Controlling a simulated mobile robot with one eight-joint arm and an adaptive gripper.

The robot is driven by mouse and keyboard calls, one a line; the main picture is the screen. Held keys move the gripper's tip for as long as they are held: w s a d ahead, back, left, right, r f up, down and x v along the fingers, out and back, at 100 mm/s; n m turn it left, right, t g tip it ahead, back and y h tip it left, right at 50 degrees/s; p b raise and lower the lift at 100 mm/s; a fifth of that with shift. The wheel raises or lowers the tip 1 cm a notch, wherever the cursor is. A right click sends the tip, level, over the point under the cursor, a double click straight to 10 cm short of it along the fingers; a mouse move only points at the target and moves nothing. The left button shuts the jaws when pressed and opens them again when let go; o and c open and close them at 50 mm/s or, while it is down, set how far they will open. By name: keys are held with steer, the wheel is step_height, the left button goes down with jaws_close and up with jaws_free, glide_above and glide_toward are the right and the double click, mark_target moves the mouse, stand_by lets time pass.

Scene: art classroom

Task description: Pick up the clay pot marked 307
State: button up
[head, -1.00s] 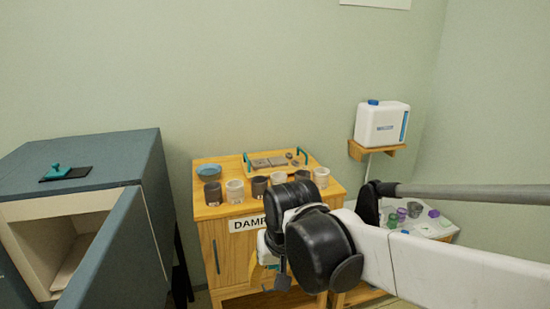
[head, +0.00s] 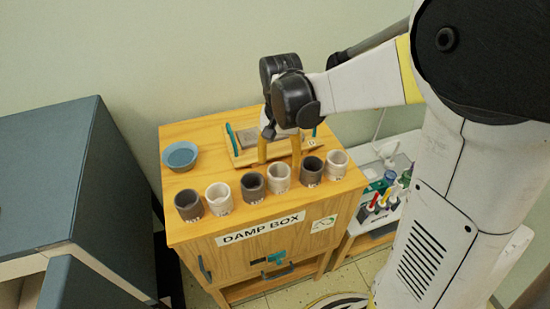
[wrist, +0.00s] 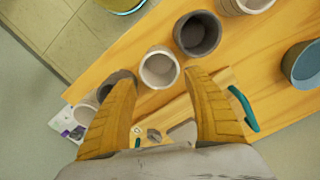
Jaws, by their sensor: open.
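Several small clay pots stand upright in a row along the front of the wooden damp box (head: 185,232), dark and pale alternating. Their label numbers are too small to read, so I cannot tell which is 307. My gripper (head: 279,158) is open and empty, fingers pointing down, just behind the middle of the row. The pale fourth pot from the left (head: 279,180) is in front of the fingers; in the wrist view it shows between and beyond the fingertips (wrist: 160,68). The dark third pot (head: 252,188) is beside it. The dark fifth pot (head: 311,172) is partly hidden by a finger in the wrist view.
A wooden tray (head: 240,158) with teal handles lies under and behind my gripper. A blue bowl (head: 181,156) sits at the back left. A blue-grey cabinet (head: 60,170) stands to the left. A white surface (head: 375,225) with small items is at the right.

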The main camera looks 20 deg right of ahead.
mark_target(279, 168)
steer(key=f, duration=0.3)
steer(key=shift+s+a+b, duration=0.1)
steer(key=shift+s+b, duration=0.2)
step_height(279, 168, down, 6)
steer(key=shift+w+f+b, duration=0.15)
steer(key=shift+f+b, duration=0.05)
steer(key=shift+b, duration=0.55)
steer(key=c, duration=0.9)
